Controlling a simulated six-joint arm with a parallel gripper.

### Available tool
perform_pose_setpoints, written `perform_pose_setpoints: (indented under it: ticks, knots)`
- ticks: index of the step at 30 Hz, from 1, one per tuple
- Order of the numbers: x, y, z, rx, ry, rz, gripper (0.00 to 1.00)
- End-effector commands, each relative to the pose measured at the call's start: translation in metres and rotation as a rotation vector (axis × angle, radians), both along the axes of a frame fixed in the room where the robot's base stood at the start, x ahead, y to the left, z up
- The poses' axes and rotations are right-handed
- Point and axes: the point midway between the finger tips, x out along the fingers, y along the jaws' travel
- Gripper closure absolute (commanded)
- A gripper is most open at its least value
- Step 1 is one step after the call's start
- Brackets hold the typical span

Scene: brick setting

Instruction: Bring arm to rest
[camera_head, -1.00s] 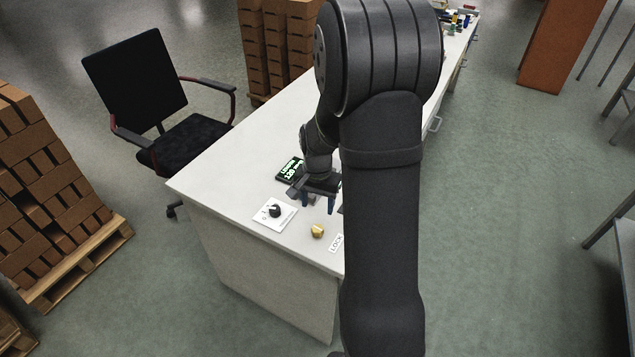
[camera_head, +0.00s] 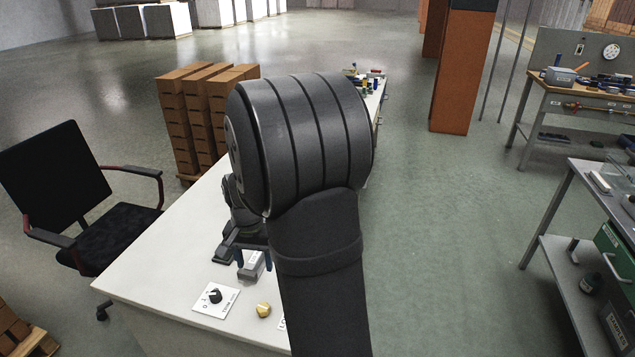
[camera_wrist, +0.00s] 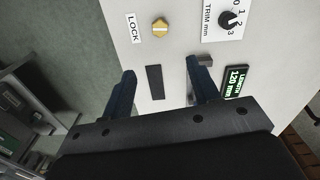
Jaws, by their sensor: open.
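My gripper (camera_head: 253,258) hangs over the white table (camera_head: 150,285), beyond the dial and the brass knob. In the wrist view its two blue fingers stand apart over the tabletop, with nothing held between them. A dark rectangular slot (camera_wrist: 154,82) shows between the fingers. A small grey block (camera_wrist: 205,60) is partly hidden behind the right finger; I cannot tell whether they touch. My forearm hides much of the table in the head view.
On the table are a trim dial (camera_head: 214,297), a brass knob (camera_head: 263,310), a LOCK label (camera_wrist: 133,28) and a length display (camera_wrist: 235,80) reading 120 mm. An office chair (camera_head: 95,225) and stacked boxes (camera_head: 190,115) stand left.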

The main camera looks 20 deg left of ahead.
Motion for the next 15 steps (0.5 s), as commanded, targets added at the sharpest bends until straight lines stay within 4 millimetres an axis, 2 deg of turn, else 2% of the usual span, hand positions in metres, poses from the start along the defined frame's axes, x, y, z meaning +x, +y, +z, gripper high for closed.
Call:
perform_pose_setpoints:
  ticks: [4,7,15]
  knots:
    - [0.0,0.0,-0.005,-0.001,0.001,0.0,0.45]
    - [0.0,0.0,-0.016,-0.002,0.003,0.0,0.45]
    - [-0.001,-0.001,-0.066,-0.004,0.005,0.0,0.45]
